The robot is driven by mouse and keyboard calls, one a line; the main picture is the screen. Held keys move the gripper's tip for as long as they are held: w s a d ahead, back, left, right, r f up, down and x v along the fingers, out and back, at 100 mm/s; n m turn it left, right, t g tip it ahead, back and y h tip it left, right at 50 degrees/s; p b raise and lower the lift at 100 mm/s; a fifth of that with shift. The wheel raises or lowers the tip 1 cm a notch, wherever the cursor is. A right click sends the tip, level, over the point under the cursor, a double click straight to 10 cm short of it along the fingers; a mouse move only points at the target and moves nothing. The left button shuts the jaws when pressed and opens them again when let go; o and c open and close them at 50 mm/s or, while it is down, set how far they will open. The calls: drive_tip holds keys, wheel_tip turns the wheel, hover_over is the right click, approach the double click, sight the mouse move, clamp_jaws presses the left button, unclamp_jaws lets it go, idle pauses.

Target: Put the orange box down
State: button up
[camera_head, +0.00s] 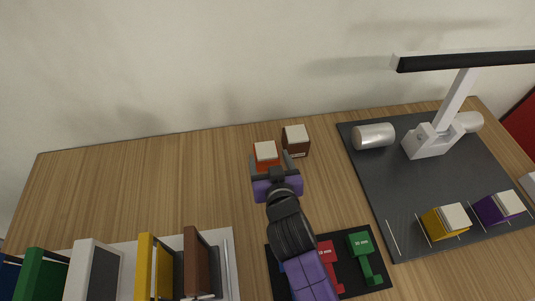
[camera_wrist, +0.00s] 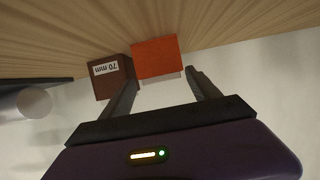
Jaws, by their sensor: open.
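The orange box (camera_head: 265,163), with a pale top, is at the back middle of the wooden table, and it looks as if it stands upright on the wood. It also shows in the wrist view (camera_wrist: 156,57), beside a brown box (camera_wrist: 114,78) labelled "70 mm". My gripper (camera_head: 270,166) is open, with one finger on each side of the orange box's near end. In the wrist view the fingertips (camera_wrist: 162,76) are about level with the box, with a small gap on the right. I cannot tell whether the left finger touches it.
The brown box (camera_head: 297,148) stands close at the right of the orange box. A dark mat (camera_head: 365,178) with a white machine, metal cylinders, a yellow box and a purple box lies at the right. Coloured panels stand on a pale tray (camera_head: 232,262) at the front left. The back-left table is clear.

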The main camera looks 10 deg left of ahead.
sight(266, 154)
drive_tip(key=shift+p+x, duration=0.4)
drive_tip(key=shift+x, duration=1.85)
drive_tip(key=shift+s+a+f, duration=0.1)
drive_tip(key=shift+f, duration=0.05)
drive_tip(key=shift+c, duration=0.2)
drive_tip(key=c, duration=1.1)
drive_tip(key=shift+c, duration=1.4)
